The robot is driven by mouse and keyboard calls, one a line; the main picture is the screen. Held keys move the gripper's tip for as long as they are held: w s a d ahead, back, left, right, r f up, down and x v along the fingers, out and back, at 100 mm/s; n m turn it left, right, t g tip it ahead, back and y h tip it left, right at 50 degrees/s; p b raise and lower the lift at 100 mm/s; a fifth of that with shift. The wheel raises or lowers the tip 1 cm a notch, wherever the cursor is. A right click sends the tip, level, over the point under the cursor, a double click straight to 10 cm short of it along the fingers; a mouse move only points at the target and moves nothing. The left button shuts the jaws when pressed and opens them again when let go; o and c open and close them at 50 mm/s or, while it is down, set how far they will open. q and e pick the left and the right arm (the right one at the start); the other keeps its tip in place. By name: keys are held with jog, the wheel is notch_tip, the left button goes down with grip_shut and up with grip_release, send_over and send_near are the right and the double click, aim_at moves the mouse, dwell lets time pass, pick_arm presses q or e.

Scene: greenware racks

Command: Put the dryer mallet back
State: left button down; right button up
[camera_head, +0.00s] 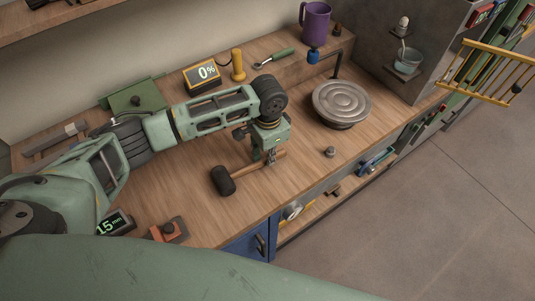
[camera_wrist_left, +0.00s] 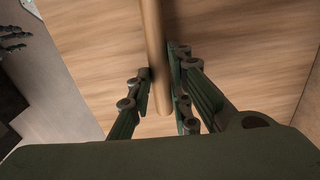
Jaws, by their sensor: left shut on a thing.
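The dryer mallet has a black head (camera_head: 223,180) and a light wooden handle (camera_head: 248,168). It is low over the wooden bench top (camera_head: 190,210); I cannot tell whether it touches it. My left gripper (camera_head: 269,161) points down and is shut on the handle. In the left wrist view the gripper (camera_wrist_left: 160,95) has its two fingers on either side of the wooden handle (camera_wrist_left: 155,45). The mallet head is outside that view. My right gripper is not in view.
A round grey turntable (camera_head: 342,100) stands to the right, with a small metal knob (camera_head: 330,152) before it. An orange tool (camera_head: 168,231) lies front left.

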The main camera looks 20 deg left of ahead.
pick_arm(q)
jog(key=shift+r, duration=0.1)
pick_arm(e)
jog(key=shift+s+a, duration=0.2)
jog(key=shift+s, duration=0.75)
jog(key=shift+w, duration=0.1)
pick_arm(q)
jog(key=shift+f, duration=0.45)
jog(key=c, duration=1.5)
grip_release()
jog(key=shift+c, duration=0.2)
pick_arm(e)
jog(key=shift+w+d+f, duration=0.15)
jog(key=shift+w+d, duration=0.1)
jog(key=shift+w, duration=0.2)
pick_arm(q)
jog(key=o, duration=0.5)
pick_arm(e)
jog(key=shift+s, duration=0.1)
pick_arm(q)
jog(key=shift+r, duration=0.15)
jog(key=shift+r+b, duration=0.55)
jog(key=shift+r, duration=2.3)
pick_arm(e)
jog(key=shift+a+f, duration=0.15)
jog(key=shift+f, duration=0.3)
